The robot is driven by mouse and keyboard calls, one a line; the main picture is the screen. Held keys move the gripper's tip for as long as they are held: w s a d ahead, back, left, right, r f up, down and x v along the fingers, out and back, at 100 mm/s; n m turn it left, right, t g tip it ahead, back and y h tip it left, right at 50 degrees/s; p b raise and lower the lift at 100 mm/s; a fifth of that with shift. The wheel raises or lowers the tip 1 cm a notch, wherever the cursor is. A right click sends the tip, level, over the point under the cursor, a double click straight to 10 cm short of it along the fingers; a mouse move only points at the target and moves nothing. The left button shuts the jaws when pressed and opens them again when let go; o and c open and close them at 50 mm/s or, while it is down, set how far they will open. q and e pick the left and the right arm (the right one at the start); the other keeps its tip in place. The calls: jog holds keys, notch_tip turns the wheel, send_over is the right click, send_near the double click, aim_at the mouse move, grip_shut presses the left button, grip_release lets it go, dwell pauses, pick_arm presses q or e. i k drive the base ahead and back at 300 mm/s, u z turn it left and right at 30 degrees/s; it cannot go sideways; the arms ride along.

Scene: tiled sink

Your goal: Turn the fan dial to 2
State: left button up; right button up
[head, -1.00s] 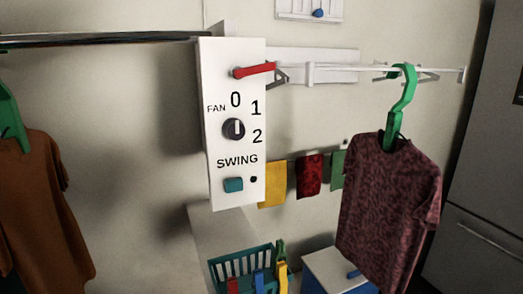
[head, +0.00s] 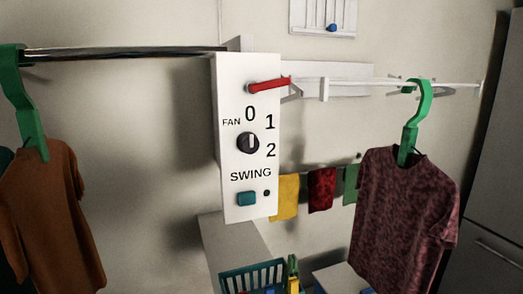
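The fan dial (head: 248,142) is a round black knob with a pale pointer mark. It sits on a white control panel (head: 233,98) in the middle of the head view. The numbers 0, 1 and 2 curve around its top and right side. The pale mark stands upright, roughly toward the 0. Below the dial are the word SWING, a teal button (head: 246,198) and a small black dot. A red lever (head: 269,85) sticks out to the right at the panel's top. Neither gripper is in view.
A metal rail (head: 125,53) runs left from the panel, with a brown shirt (head: 55,215) on a green hanger. A maroon shirt (head: 405,215) hangs at right from a white rack. Coloured cloths hang behind, and a teal basket (head: 252,277) stands below. Space before the panel looks clear.

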aim_at(247, 142)
jog(key=k, duration=0.5)
jog(key=u, duration=2.05)
jog(key=i, duration=1.3)
jog(key=z, duration=2.3)
